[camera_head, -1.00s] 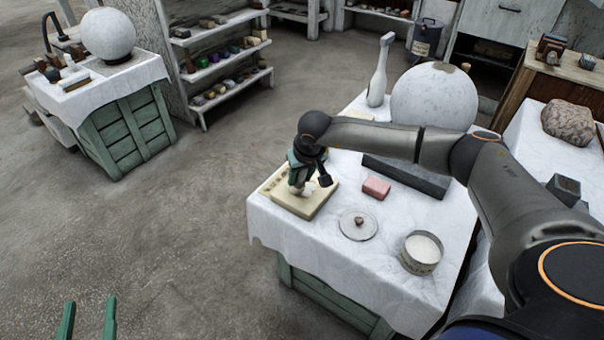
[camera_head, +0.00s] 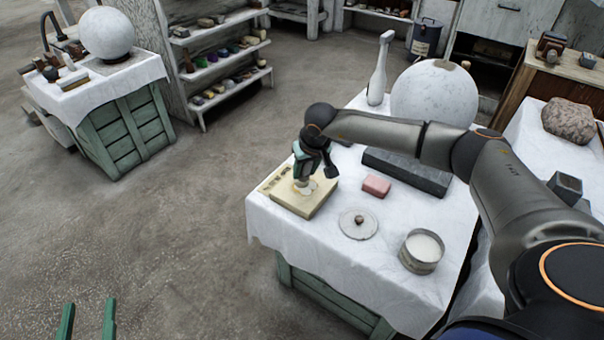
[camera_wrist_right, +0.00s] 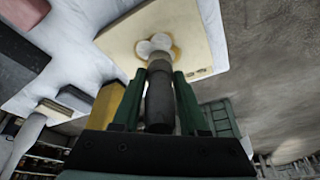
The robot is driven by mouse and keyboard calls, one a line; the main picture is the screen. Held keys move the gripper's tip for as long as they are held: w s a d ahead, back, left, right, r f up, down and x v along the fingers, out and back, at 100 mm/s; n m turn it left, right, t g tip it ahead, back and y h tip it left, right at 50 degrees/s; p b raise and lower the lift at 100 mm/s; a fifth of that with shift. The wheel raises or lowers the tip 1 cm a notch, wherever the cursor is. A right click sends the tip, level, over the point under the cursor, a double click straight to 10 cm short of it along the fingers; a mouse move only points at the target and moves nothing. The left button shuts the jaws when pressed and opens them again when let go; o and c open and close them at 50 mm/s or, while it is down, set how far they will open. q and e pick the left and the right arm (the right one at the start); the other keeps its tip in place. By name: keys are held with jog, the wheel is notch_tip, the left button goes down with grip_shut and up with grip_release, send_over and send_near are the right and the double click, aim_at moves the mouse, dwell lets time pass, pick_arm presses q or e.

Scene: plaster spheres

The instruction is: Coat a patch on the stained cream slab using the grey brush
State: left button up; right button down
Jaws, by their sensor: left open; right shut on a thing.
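The cream slab (camera_head: 287,205) lies at the left part of the white-covered table, with small dark marks along its left edge. My right gripper (camera_head: 307,172) is over it, shut on the grey brush (camera_wrist_right: 160,100). In the right wrist view, the green fingers (camera_wrist_right: 158,95) clasp the brush, whose tip points at the slab (camera_wrist_right: 205,22). Whitish round blobs (camera_wrist_right: 155,45) with a yellow-brown rim lie at the tip. I cannot tell whether the tip touches the slab. My left gripper (camera_head: 87,320) is open and empty over the floor, bottom left.
A pink block (camera_head: 376,186), a round lid (camera_head: 358,223) and a tin of white material (camera_head: 422,251) stand right of the slab. Floor left of the table is clear.

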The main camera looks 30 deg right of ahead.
jog(key=shift+s+a, duration=0.2)
jog(key=shift+a, duration=0.25)
jog(key=shift+s+a+p, duration=0.2)
jog(key=shift+a+p, duration=0.05)
jog(key=shift+a, duration=0.25)
jog(key=shift+s+a+p, duration=0.2)
jog(key=shift+a+p, duration=0.05)
jog(key=shift+a, duration=0.2)
jog(key=shift+w+d+b, duration=0.25)
jog(key=shift+w+d, duration=0.05)
jog(key=shift+d, duration=0.45)
jog(key=shift+w+d+b, duration=0.25)
jog(key=shift+d, duration=0.45)
jog(key=shift+s+a+r+p, duration=0.25)
jog(key=shift+a+r+p, duration=0.5)
jog(key=shift+p, duration=0.2)
